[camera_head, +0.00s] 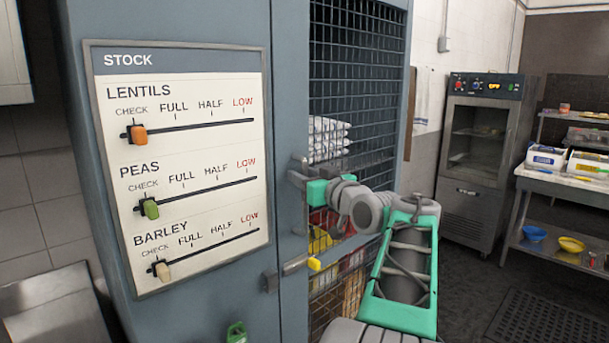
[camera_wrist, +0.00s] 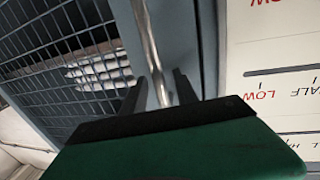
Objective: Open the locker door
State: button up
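The blue-grey locker has a mesh door (camera_head: 357,50), which looks shut against its frame. A vertical metal bar handle (camera_head: 305,215) is on the door's left edge. My gripper (camera_head: 300,184) reaches it from the right in the head view. In the wrist view my gripper (camera_wrist: 160,85) has one dark finger on each side of the handle (camera_wrist: 152,50). Gaps show between the fingers and the bar, so it is open around the handle. A metal latch (camera_head: 290,270) with a yellow tip is below the handle. The fingertips are partly hidden in the head view.
A STOCK board (camera_head: 190,240) with sliders is on the panel left of the door. A green padlock-like piece (camera_head: 236,333) is low on that panel. White bags (camera_head: 328,138) sit behind the mesh. An oven cabinet (camera_head: 478,150) and steel table (camera_head: 565,185) stand right, beyond open floor.

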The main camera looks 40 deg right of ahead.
jog(key=shift+c, duration=0.5)
grip_shut()
dwell(0.8)
